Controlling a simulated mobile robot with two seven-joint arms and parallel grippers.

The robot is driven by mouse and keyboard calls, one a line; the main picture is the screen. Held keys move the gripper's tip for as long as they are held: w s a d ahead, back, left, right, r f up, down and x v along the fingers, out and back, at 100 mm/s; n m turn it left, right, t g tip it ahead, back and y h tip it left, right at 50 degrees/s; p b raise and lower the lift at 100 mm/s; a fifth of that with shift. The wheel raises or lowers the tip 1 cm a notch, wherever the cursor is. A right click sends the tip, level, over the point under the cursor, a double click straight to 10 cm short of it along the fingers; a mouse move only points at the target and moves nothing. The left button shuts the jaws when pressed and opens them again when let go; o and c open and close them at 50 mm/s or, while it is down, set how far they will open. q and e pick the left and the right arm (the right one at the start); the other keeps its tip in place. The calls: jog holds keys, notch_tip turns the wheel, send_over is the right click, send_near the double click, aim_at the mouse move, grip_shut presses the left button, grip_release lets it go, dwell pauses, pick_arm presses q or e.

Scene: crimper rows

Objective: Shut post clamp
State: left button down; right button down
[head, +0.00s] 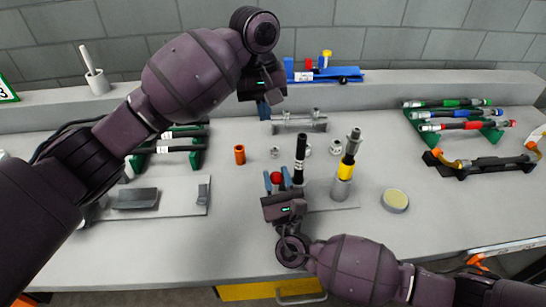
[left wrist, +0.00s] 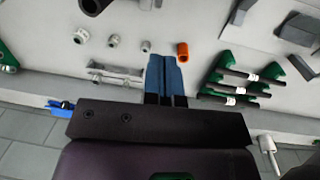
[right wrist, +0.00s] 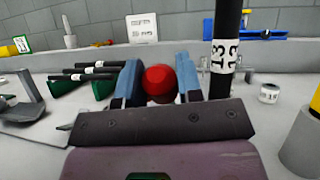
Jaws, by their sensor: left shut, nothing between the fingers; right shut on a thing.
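A black post (head: 299,150) with a white label stands upright near the table's middle; it also shows in the right wrist view (right wrist: 222,80) just right of my fingers. A red ball-shaped knob (head: 277,178) is in front of the post's lower part. My right gripper (right wrist: 158,80) has its blue fingers on both sides of the red knob and is shut on it. The clamp body below the knob is hidden by my gripper. My left gripper (head: 263,108) is shut and empty, above the back of the table; its fingers touch in the left wrist view (left wrist: 165,65).
A grey holder with a yellow-banded tool (head: 346,165) stands right of the post. Near the back are an orange cylinder (head: 239,155), several small fittings and a metal bracket (head: 300,124). Cable racks stand left and right (head: 462,118). A round tin (head: 395,200) sits on the right.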

pick_arm(q)
jog(key=s+f, duration=0.1)
jog(key=f, duration=0.2)
jog(key=s+f, duration=0.1)
jog(key=f, duration=0.2)
jog(key=d+f, duration=0.1)
jog(key=f, duration=0.3)
jog(key=shift+s+d, duration=0.1)
jog(key=shift+s, duration=0.3)
jog(key=shift+s+d+f, duration=0.1)
jog(key=shift+s+f, duration=0.3)
jog(key=shift+f, duration=0.05)
pick_arm(e)
jog(key=shift+f, duration=0.1)
